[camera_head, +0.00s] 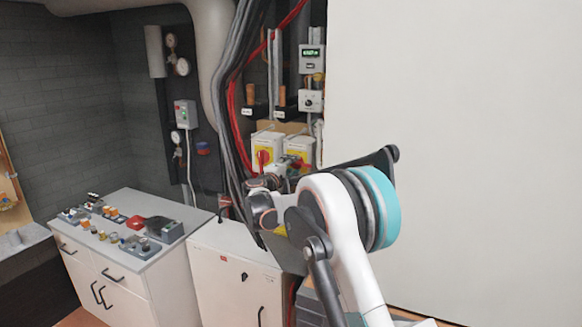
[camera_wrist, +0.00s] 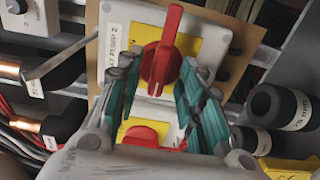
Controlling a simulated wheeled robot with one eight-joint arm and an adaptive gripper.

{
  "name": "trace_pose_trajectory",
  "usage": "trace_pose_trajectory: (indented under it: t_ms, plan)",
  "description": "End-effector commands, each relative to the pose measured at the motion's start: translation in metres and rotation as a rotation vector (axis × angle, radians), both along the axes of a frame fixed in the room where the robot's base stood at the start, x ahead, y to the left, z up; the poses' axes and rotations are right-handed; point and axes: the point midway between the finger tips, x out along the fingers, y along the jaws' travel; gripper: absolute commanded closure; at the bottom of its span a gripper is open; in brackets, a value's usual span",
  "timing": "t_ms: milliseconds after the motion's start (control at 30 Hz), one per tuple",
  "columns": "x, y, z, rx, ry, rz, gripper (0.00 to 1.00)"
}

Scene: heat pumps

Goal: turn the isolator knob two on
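The isolator knob two (camera_wrist: 163,52) is a red rotary handle on a yellow plate (camera_wrist: 187,45). Beside it is a white label that seems to end in "2". Its handle runs nearly up and down in the wrist view. My gripper (camera_wrist: 160,78) has its teal fingers apart, one on each side of the knob's lower part. I cannot tell whether they touch it. A second red knob (camera_wrist: 145,135) shows lower, between the finger bases. In the head view, my gripper (camera_head: 287,170) is in front of the right yellow isolator box (camera_head: 299,147) and partly hides it.
The left isolator box (camera_head: 267,142) is close beside. A grey controller (camera_head: 311,100) is above. Black pipe ends (camera_wrist: 268,103) flank the gripper. A white cabinet (camera_head: 237,265) stands below, and a large pale panel (camera_head: 450,120) fills the right.

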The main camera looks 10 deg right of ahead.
Motion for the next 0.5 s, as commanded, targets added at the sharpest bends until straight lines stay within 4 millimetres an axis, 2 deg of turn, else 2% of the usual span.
trace_pose_trajectory:
  t_ms: [167, 300, 333, 500]
  plan:
    - [-0.0001, 0.0002, 0.0, 0.0, 0.0, 0.0, 0.65]
    - [-0.0002, 0.0003, 0.0001, 0.0, 0.0, 0.0, 0.97]
    - [-0.0002, 0.0003, 0.0001, 0.0, 0.0, 0.0, 1.0]
    - [-0.0003, 0.0004, -0.0001, 0.001, -0.001, 0.0, 1.0]
